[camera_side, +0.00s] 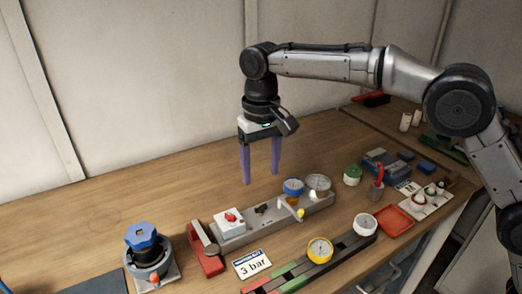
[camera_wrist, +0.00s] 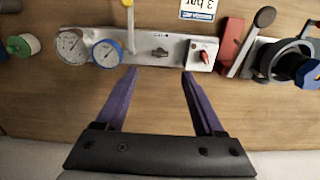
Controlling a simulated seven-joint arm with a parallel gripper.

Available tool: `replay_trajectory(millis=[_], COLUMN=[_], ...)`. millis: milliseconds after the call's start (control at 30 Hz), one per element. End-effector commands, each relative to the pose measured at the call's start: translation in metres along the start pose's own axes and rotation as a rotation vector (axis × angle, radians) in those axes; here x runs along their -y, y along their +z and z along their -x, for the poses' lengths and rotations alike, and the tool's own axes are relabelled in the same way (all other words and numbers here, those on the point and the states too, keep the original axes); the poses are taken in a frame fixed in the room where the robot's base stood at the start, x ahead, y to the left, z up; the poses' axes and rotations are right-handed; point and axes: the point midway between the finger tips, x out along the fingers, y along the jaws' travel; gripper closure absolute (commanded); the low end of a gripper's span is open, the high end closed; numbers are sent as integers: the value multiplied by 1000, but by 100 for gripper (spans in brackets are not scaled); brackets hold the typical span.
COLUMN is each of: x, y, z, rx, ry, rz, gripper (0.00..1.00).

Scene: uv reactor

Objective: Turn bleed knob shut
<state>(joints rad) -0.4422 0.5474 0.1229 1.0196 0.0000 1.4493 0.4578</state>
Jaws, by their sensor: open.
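A grey panel (camera_side: 275,220) lies on the bench and carries several fittings. A small dark knob (camera_side: 261,209) sits near its middle; it also shows in the wrist view (camera_wrist: 159,52). A white block with a red knob (camera_side: 231,216) is at the panel's left end, and the red knob shows in the wrist view (camera_wrist: 204,56). No readable label tells which is the bleed knob. My gripper (camera_side: 260,177) points down, open and empty, above the bench behind the panel. In the wrist view its purple fingers (camera_wrist: 160,72) stand wide apart, either side of the dark knob's line.
A blue gauge (camera_side: 293,187), a grey gauge (camera_side: 318,184) and a yellow-tipped lever (camera_side: 300,213) stand on the panel's right part. A red clamp (camera_side: 207,258) and a blue-topped vessel (camera_side: 143,243) are left. A "3 bar" card (camera_side: 252,264) lies in front.

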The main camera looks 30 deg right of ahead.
Motion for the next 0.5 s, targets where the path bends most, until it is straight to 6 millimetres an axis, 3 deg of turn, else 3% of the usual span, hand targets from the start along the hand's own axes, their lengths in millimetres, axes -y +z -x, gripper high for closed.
replay_trajectory(millis=[200,500], x=[0,0], y=[-1,0], z=[34,45], rx=[-1,2], ry=[0,1], rz=[0,0], gripper=[30,30])
